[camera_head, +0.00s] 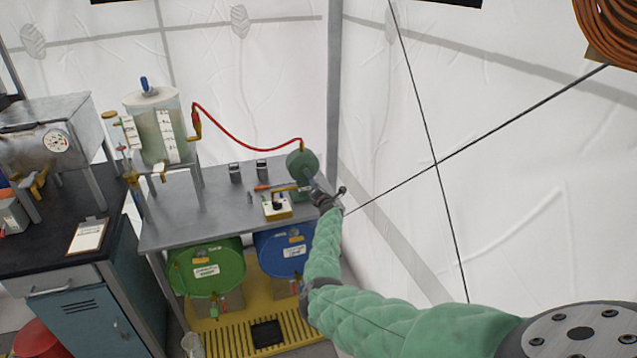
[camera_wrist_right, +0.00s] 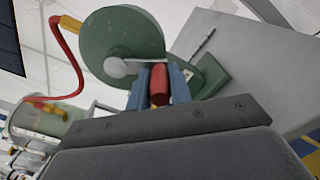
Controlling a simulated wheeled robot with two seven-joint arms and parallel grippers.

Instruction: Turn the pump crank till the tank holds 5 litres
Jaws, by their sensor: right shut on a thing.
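The green pump (camera_head: 301,163) stands at the right end of the grey bench. In the right wrist view its round housing (camera_wrist_right: 122,45) fills the upper middle, with a pale crank arm (camera_wrist_right: 122,67) reaching to a red crank handle (camera_wrist_right: 160,84). My right gripper (camera_head: 322,197) is at the pump. In the wrist view its blue fingers (camera_wrist_right: 159,82) are shut on the red handle. The clear tank (camera_head: 158,128) with white scale strips stands at the bench's left; its liquid level is too small to read. My left gripper is not in view.
A red hose (camera_head: 245,143) runs from the tank to the pump. Green (camera_head: 207,270) and blue (camera_head: 284,252) drums lie under the bench (camera_head: 215,217). A small yellow-white box with a black knob (camera_head: 277,207) sits near the pump. Dark cables cross the right side.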

